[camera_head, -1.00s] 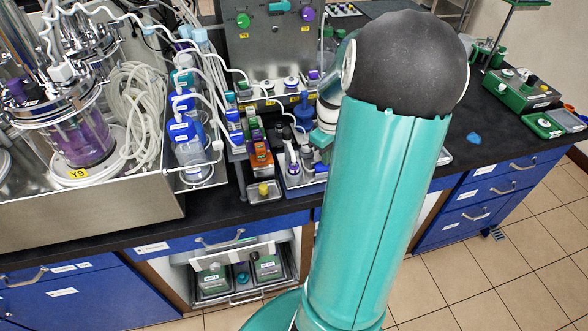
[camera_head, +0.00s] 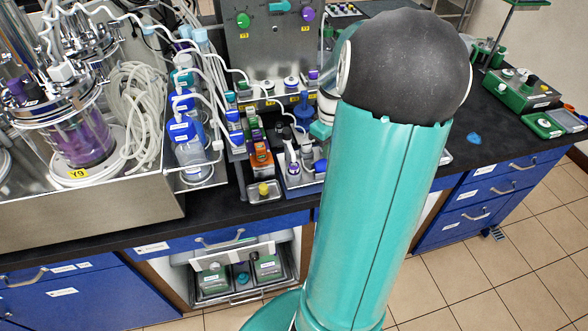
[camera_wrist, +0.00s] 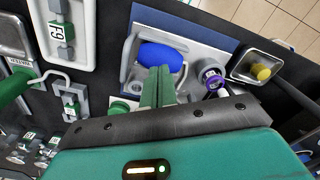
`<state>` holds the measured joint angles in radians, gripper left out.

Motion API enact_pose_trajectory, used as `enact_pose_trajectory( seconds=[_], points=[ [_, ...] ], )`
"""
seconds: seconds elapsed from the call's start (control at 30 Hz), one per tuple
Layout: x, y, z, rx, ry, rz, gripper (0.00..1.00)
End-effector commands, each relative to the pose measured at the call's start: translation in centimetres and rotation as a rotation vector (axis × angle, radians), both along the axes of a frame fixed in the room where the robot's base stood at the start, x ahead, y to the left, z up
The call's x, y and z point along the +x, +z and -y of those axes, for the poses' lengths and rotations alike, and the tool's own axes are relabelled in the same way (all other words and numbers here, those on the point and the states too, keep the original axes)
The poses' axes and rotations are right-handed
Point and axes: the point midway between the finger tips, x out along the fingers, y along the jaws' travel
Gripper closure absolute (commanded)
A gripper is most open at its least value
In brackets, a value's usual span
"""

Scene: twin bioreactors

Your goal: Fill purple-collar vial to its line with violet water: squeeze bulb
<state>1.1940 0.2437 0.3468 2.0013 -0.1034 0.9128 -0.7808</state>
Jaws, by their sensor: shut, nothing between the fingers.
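In the wrist view my gripper (camera_wrist: 158,70) is shut and empty. Its green fingers overlap the lower edge of a blue bulb (camera_wrist: 160,55); I cannot tell whether they touch it. The bulb lies in a grey holder on a blue-and-grey tray. A vial with a purple collar (camera_wrist: 212,76) stands to the right of the fingers, seen from above. Its fill line and liquid level cannot be made out. In the head view the vial (camera_head: 293,168) and the blue bulb (camera_head: 320,166) are small, beside my arm, and my fingers are not clear.
A small metal tray (camera_head: 252,193) with a yellow-topped item stands near the bench edge; its yellow top (camera_wrist: 262,72) shows in the wrist view. A rack with an orange item (camera_head: 261,154) stands left of the vial. Tubing and a vessel with purple liquid (camera_head: 85,138) are farther left.

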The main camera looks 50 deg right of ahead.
Motion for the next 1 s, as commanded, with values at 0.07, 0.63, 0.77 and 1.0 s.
enact_pose_trajectory(
  seconds=[0.07,0.63,0.77,1.0],
  points=[
    [0.0,0.0,0.0,0.000,0.000,0.000,1.00],
    [0.0,-1.4,0.0,0.000,0.000,0.000,1.00],
    [0.0,-1.7,0.0,-0.001,0.000,0.000,1.00],
    [0.0,-1.8,0.0,0.000,0.000,0.000,1.00]
  ],
)
